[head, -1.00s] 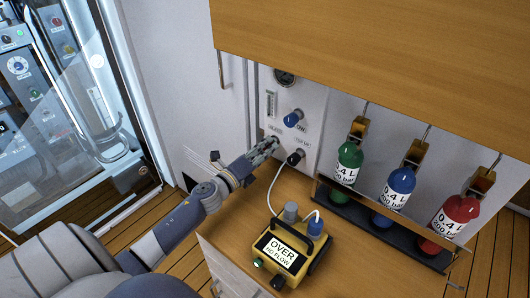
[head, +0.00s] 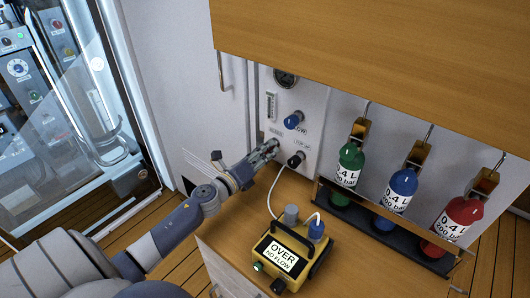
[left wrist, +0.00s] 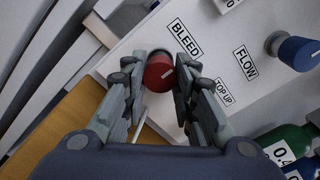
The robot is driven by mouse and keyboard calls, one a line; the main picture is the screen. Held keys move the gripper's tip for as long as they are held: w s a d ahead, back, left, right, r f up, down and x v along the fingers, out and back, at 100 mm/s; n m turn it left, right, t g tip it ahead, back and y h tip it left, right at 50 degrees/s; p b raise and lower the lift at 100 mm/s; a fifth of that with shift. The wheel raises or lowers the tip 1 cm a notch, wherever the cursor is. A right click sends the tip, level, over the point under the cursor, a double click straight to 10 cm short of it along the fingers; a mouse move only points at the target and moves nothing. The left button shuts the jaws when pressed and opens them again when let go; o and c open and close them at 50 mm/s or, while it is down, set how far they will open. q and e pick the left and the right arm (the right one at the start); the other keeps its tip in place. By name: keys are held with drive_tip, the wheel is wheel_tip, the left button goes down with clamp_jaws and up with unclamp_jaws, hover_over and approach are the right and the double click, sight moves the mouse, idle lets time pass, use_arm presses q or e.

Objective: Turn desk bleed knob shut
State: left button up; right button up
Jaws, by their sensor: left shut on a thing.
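The bleed knob (left wrist: 159,72) is red with a pale pointer line and sits by the BLEED label (left wrist: 185,38) on the white panel (head: 310,98). My left gripper (left wrist: 160,80) is shut on this knob, one finger on each side. In the head view my left gripper (head: 272,148) reaches the panel's lower left and hides the knob. The blue flow knob (head: 293,120) is above and to the right of it. The black top-up fitting (head: 296,159), with a white hose, is just right of the fingers. My right gripper is not in view.
A yellow meter (head: 285,258) reading "OVER NO FLOW" stands on the wooden desk (head: 225,240) below. Green (head: 350,165), blue (head: 402,189) and red (head: 460,216) bottles stand in a rack to the right. A wooden cabinet (head: 400,60) overhangs the panel. A round gauge (head: 286,78) is at the panel's top.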

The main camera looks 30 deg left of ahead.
use_arm(q)
drive_tip(key=o, duration=0.9)
drive_tip(key=shift+f, duration=0.15)
drive_tip(key=shift+o, duration=0.9)
